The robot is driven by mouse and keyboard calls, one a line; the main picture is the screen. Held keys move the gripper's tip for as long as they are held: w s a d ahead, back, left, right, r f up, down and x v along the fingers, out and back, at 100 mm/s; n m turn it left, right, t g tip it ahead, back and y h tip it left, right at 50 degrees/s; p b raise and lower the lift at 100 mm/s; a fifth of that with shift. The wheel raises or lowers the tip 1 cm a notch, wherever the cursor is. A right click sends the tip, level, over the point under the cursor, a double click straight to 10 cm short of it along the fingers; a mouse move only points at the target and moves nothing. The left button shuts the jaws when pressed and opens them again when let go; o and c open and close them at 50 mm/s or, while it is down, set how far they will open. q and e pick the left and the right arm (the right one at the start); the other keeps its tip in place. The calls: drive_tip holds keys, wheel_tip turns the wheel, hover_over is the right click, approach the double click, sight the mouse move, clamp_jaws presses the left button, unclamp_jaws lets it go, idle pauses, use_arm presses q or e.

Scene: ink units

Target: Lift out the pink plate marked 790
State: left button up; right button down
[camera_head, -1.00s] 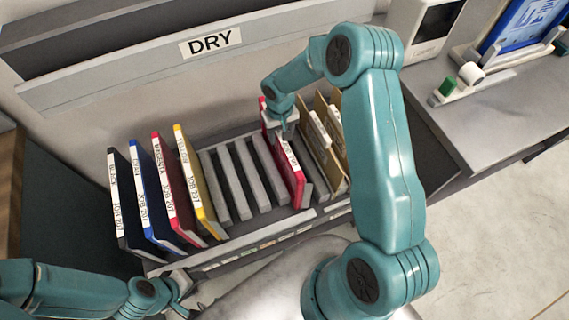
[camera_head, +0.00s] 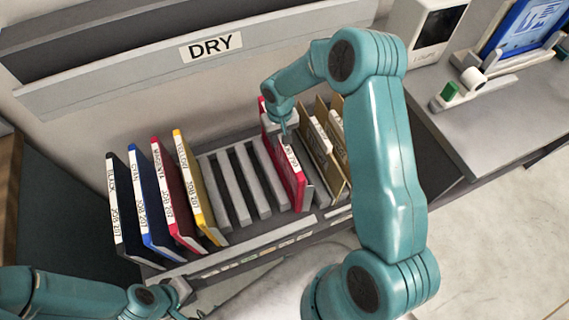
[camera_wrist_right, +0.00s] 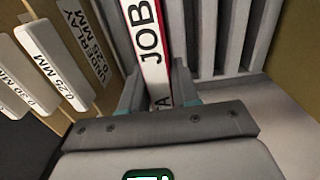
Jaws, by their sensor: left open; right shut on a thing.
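A pinkish-red plate (camera_head: 297,185) stands upright in a slot of the grey rack, right of several empty slots. Its white top-edge label shows "JOB" in the right wrist view (camera_wrist_right: 148,40); I cannot read a number on it. My right gripper (camera_head: 286,135) reaches down over its top edge and is shut on it, with one finger on each side in the wrist view (camera_wrist_right: 158,92). Another red plate (camera_head: 178,195), labelled MAGENTA, stands in the left group. My left gripper (camera_head: 183,293) is open and empty at the front, low in the head view.
Black (camera_head: 125,210), blue (camera_head: 150,205) and yellow (camera_head: 197,190) plates stand beside the magenta one. Tan dividers with white tabs (camera_head: 322,140) stand close right of the gripped plate. Empty slots (camera_head: 245,180) lie to its left. A DRY sign (camera_head: 211,46) hangs behind.

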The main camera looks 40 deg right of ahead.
wheel_tip(320, 180, up, 8)
drive_tip(key=p, duration=0.4)
drive_tip(key=shift+s+r, duration=0.1)
drive_tip(key=shift+r, duration=0.15)
